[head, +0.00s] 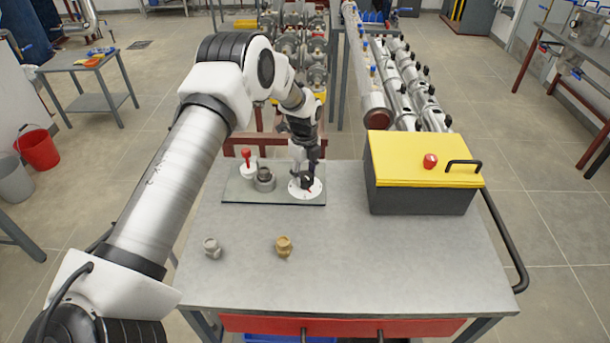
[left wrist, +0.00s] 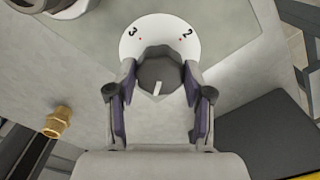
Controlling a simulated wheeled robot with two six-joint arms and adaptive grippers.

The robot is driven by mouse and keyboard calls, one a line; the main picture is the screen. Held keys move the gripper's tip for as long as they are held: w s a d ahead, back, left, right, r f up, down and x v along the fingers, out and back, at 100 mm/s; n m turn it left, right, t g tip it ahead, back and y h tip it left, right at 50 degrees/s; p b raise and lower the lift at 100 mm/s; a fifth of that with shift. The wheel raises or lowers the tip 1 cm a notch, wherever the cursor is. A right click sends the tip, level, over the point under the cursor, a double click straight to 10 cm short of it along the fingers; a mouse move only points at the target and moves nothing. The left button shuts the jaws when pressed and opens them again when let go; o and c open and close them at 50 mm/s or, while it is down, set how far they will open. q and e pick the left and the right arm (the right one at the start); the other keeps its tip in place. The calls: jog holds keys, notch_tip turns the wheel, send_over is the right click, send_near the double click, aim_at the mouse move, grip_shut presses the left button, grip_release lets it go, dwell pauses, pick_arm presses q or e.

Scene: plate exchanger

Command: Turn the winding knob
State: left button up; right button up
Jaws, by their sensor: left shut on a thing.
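The winding knob is a dark faceted knob with a white pointer line, and it shows between my fingers in the left wrist view (left wrist: 160,75). It stands on a round white dial (head: 295,188) with red dots; the numbers 3 and 2 are readable in the left wrist view (left wrist: 148,30). My left gripper (head: 306,178) comes down from above, and its two fingers are shut on the knob, one on each side. In the head view the fingers partly hide the knob. The pointer line points toward the gripper's palm, slightly tilted. My right gripper is not in view.
The dial sits on a dark plate (head: 235,193) with a grey round fitting (head: 264,180) and a red-handled part (head: 247,158). A grey fitting (head: 212,248) and a brass fitting (head: 284,247) stand on the bench (head: 380,265). A yellow-lidded box (head: 420,190) is at right.

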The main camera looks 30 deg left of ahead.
pick_arm(q)
jog(key=n, duration=0.5)
jog(key=shift+s+f+n, duration=0.2)
jog(key=shift+s+n, duration=0.05)
jog(key=shift+n, duration=0.05)
jog(key=n, duration=0.6)
jog(key=shift+s, duration=0.1)
jog(key=n, duration=0.6)
jog(key=shift+s+d+f+n+p, duration=0.1)
jog(key=shift+d+n+p, duration=0.05)
jog(key=shift+n+p, duration=0.2)
jog(key=n, duration=0.5)
jog(key=shift+n+p, duration=0.25)
jog(key=shift+p, duration=0.15)
jog(key=n+p, duration=0.1)
jog(key=n, duration=0.5)
jog(key=shift+d, duration=0.15)
jog(key=n, duration=0.3)
jog(key=n+p, duration=0.1)
jog(key=n, duration=0.1)
jog(key=shift+w+n, duration=0.2)
jog(key=shift+n, duration=0.2)
jog(key=n+p, duration=0.1)
jog(key=n, duration=0.5)
jog(key=shift+w, duration=0.15)
jog(key=n+p, duration=0.1)
jog(key=n, duration=0.4)
jog(key=shift+w+n, duration=0.1)
jog(key=shift+n, duration=0.3)
